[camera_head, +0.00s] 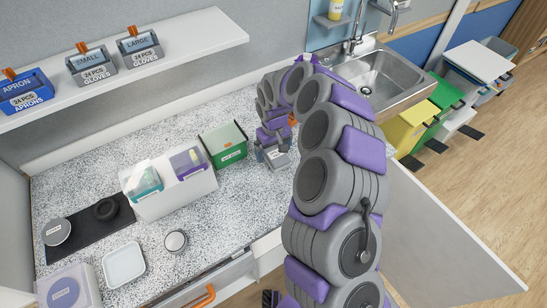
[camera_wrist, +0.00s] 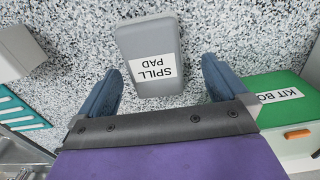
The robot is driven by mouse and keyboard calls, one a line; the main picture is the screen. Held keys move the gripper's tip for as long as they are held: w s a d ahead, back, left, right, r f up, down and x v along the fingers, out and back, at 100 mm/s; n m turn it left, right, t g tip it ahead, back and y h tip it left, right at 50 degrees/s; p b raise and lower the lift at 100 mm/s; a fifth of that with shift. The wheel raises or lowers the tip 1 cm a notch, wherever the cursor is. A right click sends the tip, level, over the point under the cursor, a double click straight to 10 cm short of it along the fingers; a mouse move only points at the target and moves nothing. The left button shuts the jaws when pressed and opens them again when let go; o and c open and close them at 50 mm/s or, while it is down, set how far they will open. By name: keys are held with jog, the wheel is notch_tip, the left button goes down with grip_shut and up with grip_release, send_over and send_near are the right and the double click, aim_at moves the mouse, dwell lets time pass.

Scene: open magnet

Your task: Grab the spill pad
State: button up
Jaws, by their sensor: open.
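The spill pad (camera_wrist: 150,40) is a grey rounded block with a white label reading "SPILL PAD", upside down in the wrist view. It lies on the speckled counter. My gripper (camera_wrist: 160,75) is open, its two blue-grey fingers on either side of the pad's near end and apart from it. In the head view my gripper (camera_head: 272,152) is over the counter right of the green box, and a grey block there (camera_head: 278,160) is partly hidden by my arm.
A green kit box (camera_head: 224,145) stands close to my gripper; it also shows in the wrist view (camera_wrist: 272,88). A white bin (camera_head: 170,192) with small boxes is left of it. The sink (camera_head: 385,80) is at the back right. A shelf (camera_head: 130,62) overhangs the counter's back left.

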jog(key=shift+d+f, duration=0.25)
jog(key=shift+f, duration=1)
jog(key=shift+d, duration=0.3)
jog(key=shift+a+f, duration=0.1)
jog(key=shift+a, duration=0.3)
jog(key=c, duration=0.8)
jog(key=shift+d, duration=0.3)
jog(key=c, duration=0.3)
